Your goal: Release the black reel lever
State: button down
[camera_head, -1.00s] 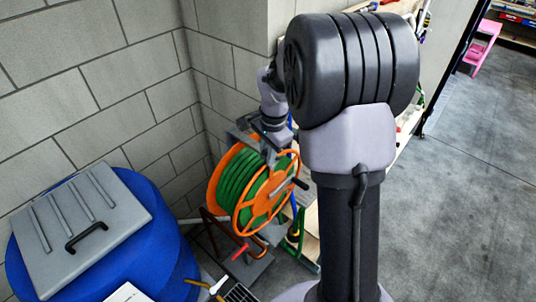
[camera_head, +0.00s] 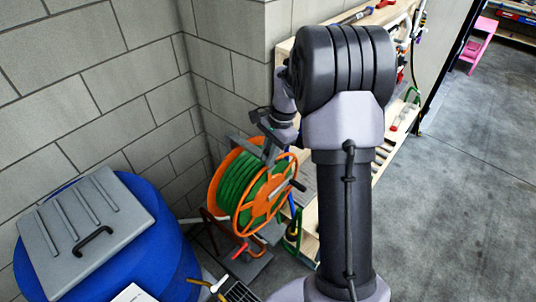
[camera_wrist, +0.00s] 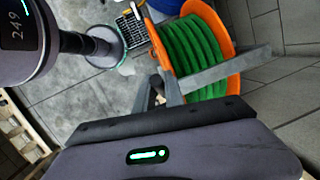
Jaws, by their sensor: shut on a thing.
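The hose reel (camera_head: 262,200) has orange rims and a wound green hose. It stands in the wall corner in the head view; its orange rim (camera_wrist: 163,55) and green hose also show in the wrist view. A short black crank handle (camera_head: 298,185) sticks out from the reel's right face. My gripper (camera_head: 268,145) is at the top of the reel, and in the wrist view (camera_wrist: 157,92) its grey fingers are closed around a small dark part, seemingly the black reel lever, mostly hidden. A grey bar (camera_wrist: 220,68) crosses in front of the hose.
A blue barrel (camera_head: 165,262) with a grey lid (camera_head: 85,225) stands at the left. Block walls close in behind the reel. A wooden shelf (camera_head: 385,160) with tools stands behind my arm. The floor at right is clear, with a pink step stool (camera_head: 478,45) far off.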

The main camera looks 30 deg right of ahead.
jog(key=c, duration=1.4)
grip_release()
jog(key=p+v, duration=0.1)
jog(key=v, duration=1.6)
jog(key=shift+r, duration=0.25)
jog(key=s+a+f+n+t+h+b, duration=0.15)
jog(key=s+a+f+n+b, duration=0.25)
jog(key=s+a+f+b, duration=0.55)
jog(key=s+a+f+n+t+b, duration=0.2)
jog(key=s+a+f+n+b, duration=0.15)
jog(key=a+f+b, duration=0.7)
jog(key=s+a+f+n+t+b, duration=0.1)
jog(key=s+f+n+b, duration=0.3)
jog(key=s+f+b, duration=0.5)
jog(key=shift+s+a+f+t+y+b, duration=0.15)
jog(key=shift+s+a+t+y+b, duration=0.2)
jog(key=shift+a+b, duration=0.55)
